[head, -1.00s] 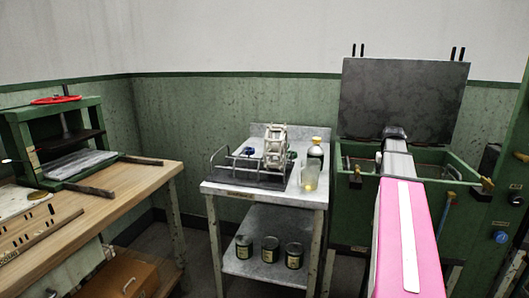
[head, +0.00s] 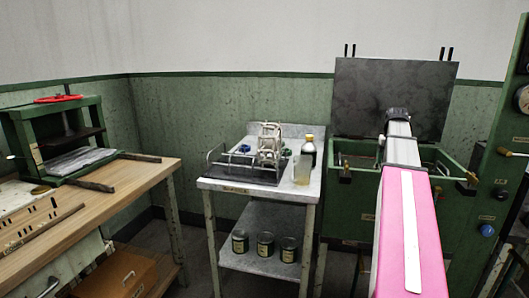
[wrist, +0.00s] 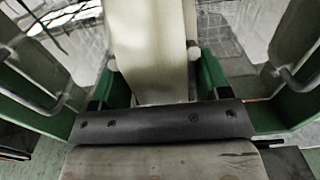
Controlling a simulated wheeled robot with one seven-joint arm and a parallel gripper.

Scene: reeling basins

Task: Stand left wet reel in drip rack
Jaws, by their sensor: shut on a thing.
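My gripper shows in the wrist view (wrist: 153,62), its green fingers shut on a broad cream slat, seemingly part of a wet reel (wrist: 150,25). The rest of that reel is out of sight. In the head view my gripper (head: 398,115) is above the green basin (head: 345,205), and my arm hides its fingers and load. The drip rack (head: 213,155), of bent metal rod on a dark tray, stands on the metal table to the left. A pale slatted reel (head: 269,145) stands upright at the rack, towards its right end.
An amber-capped bottle (head: 308,150) and a beaker (head: 301,170) stand right of the rack, near the basin. Several tins (head: 265,245) sit on the lower shelf. A dark upright panel (head: 390,95) rises behind the basin. A wooden bench (head: 140,195) is at left.

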